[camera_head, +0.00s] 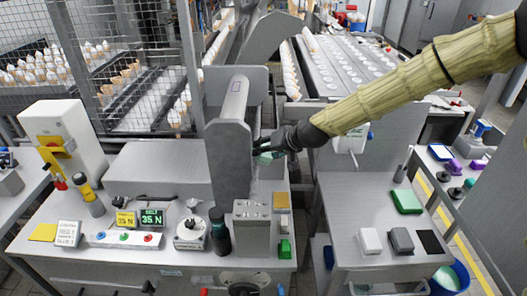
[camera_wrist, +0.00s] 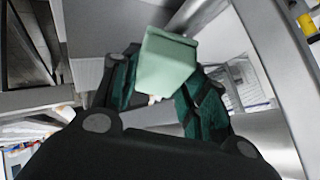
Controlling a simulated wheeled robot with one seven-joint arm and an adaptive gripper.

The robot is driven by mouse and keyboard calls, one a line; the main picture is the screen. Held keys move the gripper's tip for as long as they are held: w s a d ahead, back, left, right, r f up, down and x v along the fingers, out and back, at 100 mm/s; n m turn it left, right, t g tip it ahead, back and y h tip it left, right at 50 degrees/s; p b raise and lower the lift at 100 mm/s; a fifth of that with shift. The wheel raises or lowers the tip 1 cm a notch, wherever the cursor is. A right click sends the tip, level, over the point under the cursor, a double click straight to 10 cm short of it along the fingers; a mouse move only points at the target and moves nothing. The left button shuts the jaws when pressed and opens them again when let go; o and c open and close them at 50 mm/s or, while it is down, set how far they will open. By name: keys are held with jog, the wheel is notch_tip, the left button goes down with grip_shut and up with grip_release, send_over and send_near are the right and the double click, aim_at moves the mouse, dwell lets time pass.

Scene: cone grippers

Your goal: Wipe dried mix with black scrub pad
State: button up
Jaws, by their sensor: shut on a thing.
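My gripper (camera_head: 272,147) reaches in from the right, behind the grey upright machine housing (camera_head: 230,160), which partly hides its fingertips. It is shut on a pale green block (camera_wrist: 167,63), seen between the dark green-padded fingers in the wrist view. A little pale green also shows at the fingertips in the head view (camera_head: 263,157). A flat black square (camera_head: 431,242), which looks like the black scrub pad, lies on the right-hand table, well apart from my gripper. I cannot make out any dried mix.
A blue bucket (camera_head: 449,279) stands below. The left bench carries displays, buttons and a dark bottle (camera_head: 219,231).

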jog(key=shift+d+r+p, duration=0.45)
jog(key=shift+d+r, duration=0.05)
jog(key=shift+r, duration=0.4)
jog(key=shift+d+r+p, duration=0.4)
jog(key=shift+d+r, duration=0.1)
jog(key=shift+r, duration=0.4)
jog(key=shift+r, duration=0.15)
jog(key=shift+d+r+p, duration=0.35)
jog(key=shift+d+r, duration=0.05)
jog(key=shift+r, duration=0.2)
jog(key=shift+d+r+p, duration=0.35)
jog(key=shift+r, duration=0.25)
